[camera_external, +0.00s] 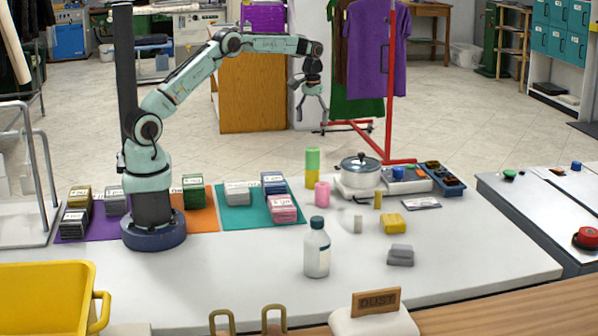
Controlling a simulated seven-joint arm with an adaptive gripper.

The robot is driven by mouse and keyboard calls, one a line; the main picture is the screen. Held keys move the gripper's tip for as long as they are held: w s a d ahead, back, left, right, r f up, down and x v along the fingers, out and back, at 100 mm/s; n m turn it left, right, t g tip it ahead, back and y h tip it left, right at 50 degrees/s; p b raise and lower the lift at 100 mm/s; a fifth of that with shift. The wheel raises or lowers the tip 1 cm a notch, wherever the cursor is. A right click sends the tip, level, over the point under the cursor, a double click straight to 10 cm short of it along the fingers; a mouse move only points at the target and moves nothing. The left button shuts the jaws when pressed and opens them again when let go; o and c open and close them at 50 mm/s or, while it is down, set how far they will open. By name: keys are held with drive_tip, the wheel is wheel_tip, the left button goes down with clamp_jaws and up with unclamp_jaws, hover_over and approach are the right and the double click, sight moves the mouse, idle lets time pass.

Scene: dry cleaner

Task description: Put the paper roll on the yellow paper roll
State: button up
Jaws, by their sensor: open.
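A green roll (312,158) sits upright on a yellow roll (312,176), forming a two-colour stack behind the pink roll. The pink roll (322,194) stands upright on the white table (270,262), just in front of the stack. A small pale roll-like piece (358,224) and a small olive-yellow one (378,200) stand to the right. I cannot tell which piece is the task's paper roll. My gripper (313,114) points down with its fingers spread, open and empty. In the picture it is above the stack, apart from it.
A lidded pot (360,172) stands right of the stack, beside blue trays (445,178). A white bottle (316,250), yellow block (393,223) and grey blocks (400,255) stand in front. Tagged stacks sit on coloured mats left. The table's front left middle is clear.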

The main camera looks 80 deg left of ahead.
drive_tip(key=s+d+r+m, duration=0.5)
drive_tip(key=s+d+r, duration=0.5)
drive_tip(key=s+d, duration=0.25)
drive_tip(key=s+d+f+m, duration=0.2)
drive_tip(key=s+d, duration=0.2)
drive_tip(key=s, duration=0.6)
drive_tip(key=s+d+f+m, duration=0.2)
drive_tip(key=s+d, duration=0.2)
drive_tip(key=s, duration=0.6)
drive_tip(key=shift+s+m+y, duration=0.3)
drive_tip(key=shift+s+y, duration=0.1)
drive_tip(key=shift+f, duration=0.1)
